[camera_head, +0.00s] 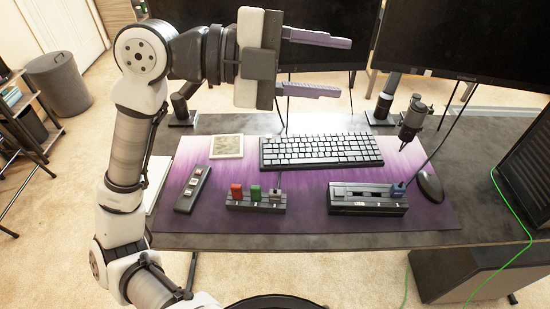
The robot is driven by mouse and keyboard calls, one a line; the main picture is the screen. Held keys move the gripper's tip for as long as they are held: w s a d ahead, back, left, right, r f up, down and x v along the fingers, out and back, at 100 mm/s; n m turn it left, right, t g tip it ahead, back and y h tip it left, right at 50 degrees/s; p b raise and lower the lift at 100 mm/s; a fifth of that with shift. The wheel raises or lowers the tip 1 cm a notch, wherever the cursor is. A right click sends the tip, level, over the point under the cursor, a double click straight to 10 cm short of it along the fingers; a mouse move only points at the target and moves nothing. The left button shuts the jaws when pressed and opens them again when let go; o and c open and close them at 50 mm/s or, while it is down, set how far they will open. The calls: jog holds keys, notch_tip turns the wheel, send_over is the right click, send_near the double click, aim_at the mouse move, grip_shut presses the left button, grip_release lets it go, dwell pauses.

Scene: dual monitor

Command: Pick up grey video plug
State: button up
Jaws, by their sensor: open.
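A grey plug (275,196) stands upright at the right end of a small dark holder (240,206) on the purple desk mat (300,222). A green plug (255,193) and a red plug (236,191) stand to its left in the same holder. A thin cable shows just above the grey plug. My gripper (345,67) is open and empty. Its two purple fingers point right, in front of the left monitor. In the picture it is well above the grey plug and apart from it.
A USB hub (367,208) with a blue plug (398,190) stands right of the holder. A keyboard (321,150) lies behind, a mouse (430,186) and microphone (412,118) at right. A button strip (192,189) lies left. Mat is bare between holder and hub.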

jog(key=w+a+f+n+y, duration=0.1)
jog(key=w+f+n+y, duration=0.25)
jog(key=f, duration=0.35)
jog(key=w+a+f+n+y, duration=0.2)
jog(key=w+f+n+y, duration=0.15)
jog(key=f, duration=0.25)
jog(key=n+y+b, duration=0.1)
jog(key=n+y, duration=0.4)
jog(key=n, duration=0.1)
send_near(275, 192)
jog(key=shift+g, duration=0.3)
jog(key=x, duration=0.4)
jog(key=shift+w+d+f, duration=0.15)
jog(key=shift+f, duration=0.15)
jog(key=shift+p+x, duration=0.7)
jog(key=shift+x, duration=2.15)
grip_shut()
